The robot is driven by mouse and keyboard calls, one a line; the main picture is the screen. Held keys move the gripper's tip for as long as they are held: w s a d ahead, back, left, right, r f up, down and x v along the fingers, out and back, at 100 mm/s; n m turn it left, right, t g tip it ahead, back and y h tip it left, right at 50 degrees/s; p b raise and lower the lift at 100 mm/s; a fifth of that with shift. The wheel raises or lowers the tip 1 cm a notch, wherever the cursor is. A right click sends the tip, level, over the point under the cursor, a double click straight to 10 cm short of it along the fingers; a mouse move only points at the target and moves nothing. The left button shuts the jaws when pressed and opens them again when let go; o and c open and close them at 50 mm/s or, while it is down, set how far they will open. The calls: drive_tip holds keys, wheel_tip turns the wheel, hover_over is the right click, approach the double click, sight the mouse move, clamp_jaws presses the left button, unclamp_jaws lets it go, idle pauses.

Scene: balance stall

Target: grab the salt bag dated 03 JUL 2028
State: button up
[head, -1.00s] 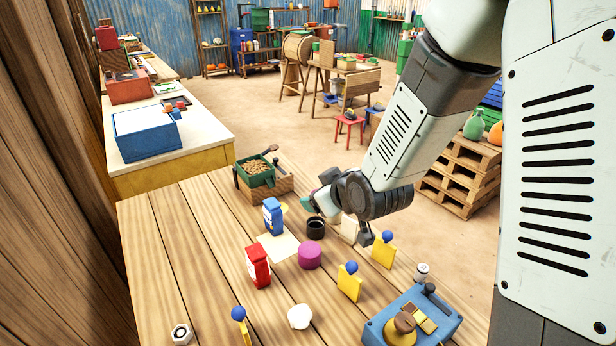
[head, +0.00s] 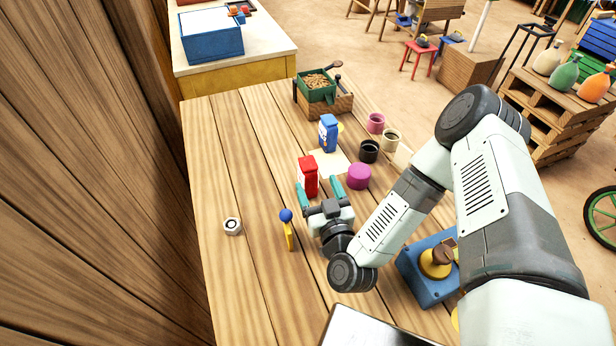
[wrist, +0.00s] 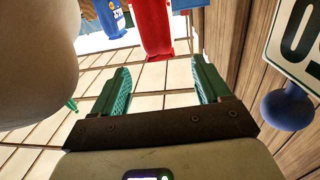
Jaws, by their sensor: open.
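A red bag (head: 308,177) stands upright on the wooden table; in the wrist view its lower part (wrist: 152,30) shows ahead of the fingers. A blue bag (head: 328,133) with a white label stands farther back, and it shows at the top left of the wrist view (wrist: 110,18). I cannot read a date on either bag. My gripper (head: 320,187) is open and empty, just in front of the red bag. In the wrist view the green fingers (wrist: 162,75) are apart with nothing between their tips.
A yellow stand with a blue ball (head: 287,230) is left of my gripper; its partly cut-off sign (wrist: 300,45) shows in the wrist view. A magenta round thing (head: 358,176) and a black cup (head: 369,151) stand right of the bags. A white nut-shaped thing (head: 232,226) lies left.

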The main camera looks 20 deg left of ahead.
sight(306, 158)
drive_tip(key=x, duration=1)
drive_tip(key=shift+w+a, duration=0.1)
drive_tip(key=shift+c, duration=0.2)
clamp_jaws()
